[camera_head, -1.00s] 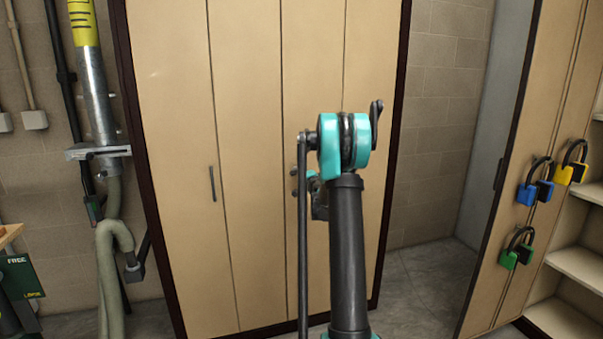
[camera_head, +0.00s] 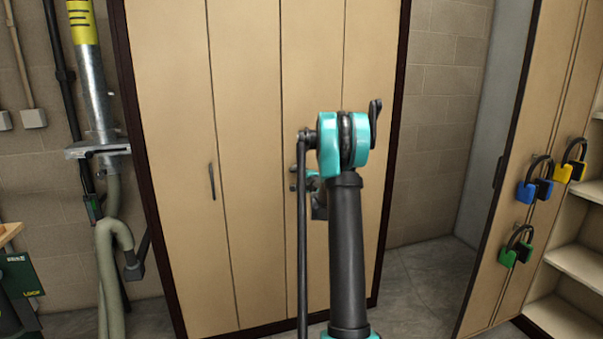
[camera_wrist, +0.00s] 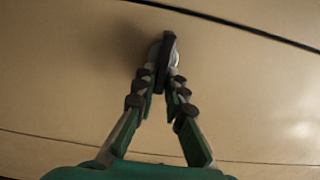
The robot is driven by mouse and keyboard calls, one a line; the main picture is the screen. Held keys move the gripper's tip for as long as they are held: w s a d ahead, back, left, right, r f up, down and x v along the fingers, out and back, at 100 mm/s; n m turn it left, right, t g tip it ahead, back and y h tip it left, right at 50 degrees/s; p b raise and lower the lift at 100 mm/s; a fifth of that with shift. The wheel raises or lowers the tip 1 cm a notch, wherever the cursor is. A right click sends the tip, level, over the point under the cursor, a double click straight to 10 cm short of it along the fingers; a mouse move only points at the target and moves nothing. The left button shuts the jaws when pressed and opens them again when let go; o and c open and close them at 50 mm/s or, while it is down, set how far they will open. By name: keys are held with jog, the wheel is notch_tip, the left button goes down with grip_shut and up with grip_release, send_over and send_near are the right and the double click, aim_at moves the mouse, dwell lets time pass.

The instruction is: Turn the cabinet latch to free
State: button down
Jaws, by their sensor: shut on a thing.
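The beige cabinet (camera_head: 245,120) stands ahead with its tall doors closed. In the wrist view, the latch (camera_wrist: 168,45) is a dark narrow handle on a round grey base on the door face. My gripper (camera_wrist: 163,70) is shut on the latch, with its green and dark fingers on either side. In the head view, my arm hides most of the latch and gripper; only a small part of the gripper (camera_head: 314,185) shows left of my arm. The latch's exact angle is hard to read there.
A dark vertical handle (camera_head: 211,181) is on a door to the left. A grey hose (camera_head: 110,250) hangs at left. Floor is clear between cabinet and open door.

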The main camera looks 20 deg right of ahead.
jog(key=c, duration=1.6)
grip_release()
jog(key=s, duration=1.2)
jog(key=s+a+f+n+g+y, duration=0.35)
jog(key=s+a+n, duration=0.25)
jog(key=s+a, duration=0.35)
jog(key=s+a+f+n+g+y, duration=0.2)
jog(key=s+a+f+n+g, duration=0.15)
jog(key=s+a+n, duration=0.45)
jog(key=s+f+n+g+h, duration=0.1)
jog(key=s+f, duration=0.3)
jog(key=s, duration=0.5)
jog(key=s+f+n+g+h, duration=0.1)
jog(key=s+f+g+h, duration=0.1)
jog(key=s, duration=0.7)
jog(key=s+f+n+g+h, duration=0.2)
jog(key=s+f, duration=0.4)
jog(key=s, duration=0.3)
jog(key=shift+a+g+h, duration=0.25)
jog(key=shift+a+g, duration=0.05)
jog(key=shift+g, duration=0.6)
